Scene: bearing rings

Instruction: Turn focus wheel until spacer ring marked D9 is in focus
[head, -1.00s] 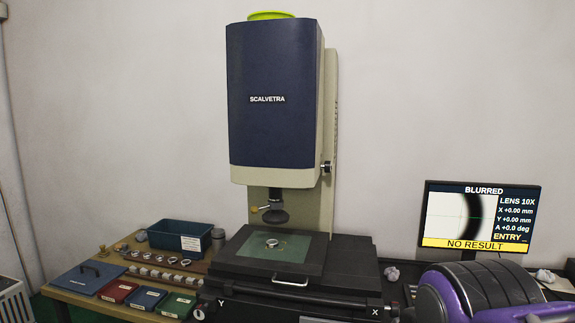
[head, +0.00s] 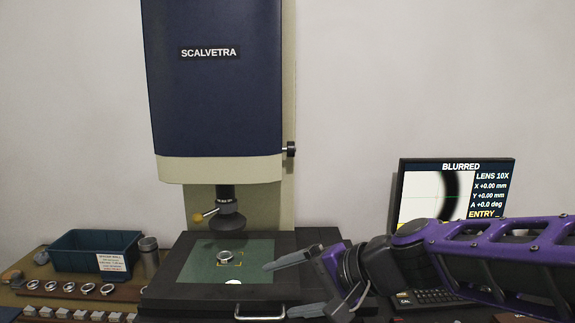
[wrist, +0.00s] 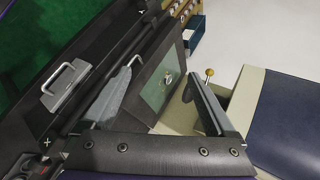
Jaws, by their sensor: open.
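A small silver ring (head: 225,256) lies on the green glass stage (head: 196,262) under the dark lens of the Scalvetra microscope (head: 215,105); any D9 marking is too small to read. The focus wheel, a small dark knob (head: 290,150), sticks out from the right side of the microscope head. The monitor (head: 457,162) reads BLURRED and shows a soft dark arc. My gripper (head: 280,289) is open and empty at the right front of the stage, below and apart from the wheel. In the wrist view the ring (wrist: 168,78) shows between my fingers.
A yellow-tipped lever (head: 198,217) sits beside the lens. A stage handle (head: 260,315) is at the front. A keyboard (head: 440,297) lies below the monitor.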

